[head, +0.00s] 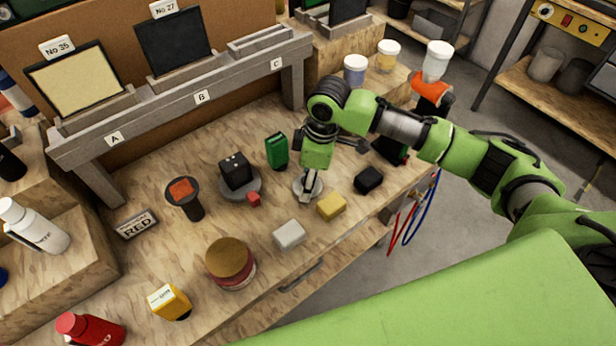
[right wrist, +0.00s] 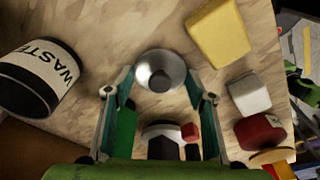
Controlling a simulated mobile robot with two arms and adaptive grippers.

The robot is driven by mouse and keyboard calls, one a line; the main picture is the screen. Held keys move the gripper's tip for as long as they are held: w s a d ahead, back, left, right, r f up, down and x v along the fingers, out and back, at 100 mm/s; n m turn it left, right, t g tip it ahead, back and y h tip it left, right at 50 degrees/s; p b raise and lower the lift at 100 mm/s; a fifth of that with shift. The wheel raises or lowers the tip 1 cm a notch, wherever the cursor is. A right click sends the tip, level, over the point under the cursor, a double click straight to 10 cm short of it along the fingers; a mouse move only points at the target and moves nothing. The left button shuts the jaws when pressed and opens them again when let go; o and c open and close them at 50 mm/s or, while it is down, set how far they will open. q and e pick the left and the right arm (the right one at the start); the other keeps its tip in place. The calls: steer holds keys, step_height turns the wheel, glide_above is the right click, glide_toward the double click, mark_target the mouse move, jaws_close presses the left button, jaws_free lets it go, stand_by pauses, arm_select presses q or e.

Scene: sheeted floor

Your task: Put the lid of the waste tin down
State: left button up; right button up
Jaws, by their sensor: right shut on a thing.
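My right gripper (head: 310,190) points down at the front right of the workbench. It is shut on the lid (head: 300,184), a round grey metal disc with a raised centre. In the right wrist view the lid (right wrist: 155,70) shows between the fingertips (right wrist: 160,84). It is low over the bench top; I cannot tell whether it touches the wood. The waste tin (right wrist: 38,78), black with a white WASTE label, shows at the left of the right wrist view. In the head view a dark shape (head: 388,151), partly behind my arm, may be the tin. My left gripper is not in view.
A yellow block (head: 331,206), a white block (head: 289,234) and a black block (head: 368,180) lie near the gripper. A green box (head: 277,151) and a dark cube (head: 236,171) on a round grey base stand to its left. A red tin (head: 230,265) is in front.

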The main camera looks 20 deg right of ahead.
steer(key=shift+f, duration=0.15)
steer(key=o, duration=0.9)
steer(key=shift+c, duration=0.2)
step_height(320, 180, up, 12)
steer(key=d+b, duration=0.1)
steer(key=shift+s+d, duration=0.3)
steer(key=shift+s, duration=0.1)
